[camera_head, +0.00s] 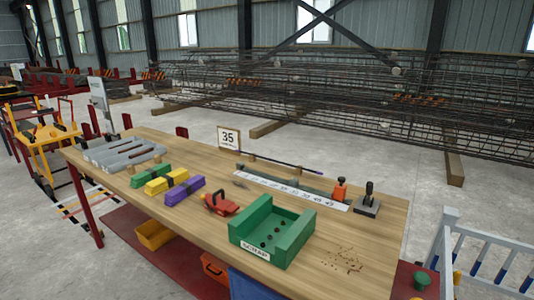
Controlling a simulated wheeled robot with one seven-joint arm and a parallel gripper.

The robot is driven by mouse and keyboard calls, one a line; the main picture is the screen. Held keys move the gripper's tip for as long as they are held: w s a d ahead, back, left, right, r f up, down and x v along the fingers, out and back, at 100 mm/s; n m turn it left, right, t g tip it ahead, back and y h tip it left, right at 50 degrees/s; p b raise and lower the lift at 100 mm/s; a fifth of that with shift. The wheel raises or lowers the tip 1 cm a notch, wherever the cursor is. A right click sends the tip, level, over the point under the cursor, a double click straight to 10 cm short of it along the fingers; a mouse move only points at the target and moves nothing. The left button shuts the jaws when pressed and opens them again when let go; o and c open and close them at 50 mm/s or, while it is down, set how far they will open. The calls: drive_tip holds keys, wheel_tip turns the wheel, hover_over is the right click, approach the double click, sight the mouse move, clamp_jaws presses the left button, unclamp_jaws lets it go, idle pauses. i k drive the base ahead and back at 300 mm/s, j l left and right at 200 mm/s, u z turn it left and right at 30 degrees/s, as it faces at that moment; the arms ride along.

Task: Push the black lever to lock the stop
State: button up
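A black upright lever (369,189) stands on a small grey base (368,206) near the right end of the wooden workbench (350,240). Just left of it an orange block with a knob (339,190), possibly the stop, stands at the right end of a white marked scale strip (290,190). The lever and the orange block look apart. A thin dark bar (281,161) lies behind the strip on small wooden supports. I cannot tell whether the stop is locked. My gripper is not in view.
A green scrap box (272,232) sits at the bench's front. A red tool (220,203) and green, yellow and purple bundles (184,190) lie left. A grey slotted rack (125,152) is far left. A sign reading 35 (229,137) stands behind. Brown bits (343,259) lie front right.

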sight(369, 186)
drive_tip(key=z, duration=0.7)
drive_tip(key=i+j+z, duration=0.1)
drive_tip(key=j+z, duration=0.25)
drive_tip(key=j, duration=0.15)
drive_tip(key=i+j+z, duration=0.1)
drive_tip(key=j+z, duration=0.65)
drive_tip(key=j, duration=0.75)
drive_tip(key=k+j+z, duration=0.15)
drive_tip(key=j, duration=0.8)
drive_tip(key=k+j+z, duration=0.1)
drive_tip(key=j, duration=0.35)
drive_tip(key=j+z, duration=0.1)
drive_tip(key=j, duration=0.4)
drive_tip(key=k+j, duration=0.2)
drive_tip(key=j, duration=0.25)
drive_tip(key=k+j, duration=0.1)
drive_tip(key=j, duration=0.85)
drive_tip(key=i+l+u, duration=0.35)
drive_tip(key=l, duration=0.85)
drive_tip(key=l+u, duration=0.3)
drive_tip(key=l, duration=0.9)
drive_tip(key=l+u, duration=0.35)
drive_tip(key=l, duration=0.9)
drive_tip(key=i, duration=0.05)
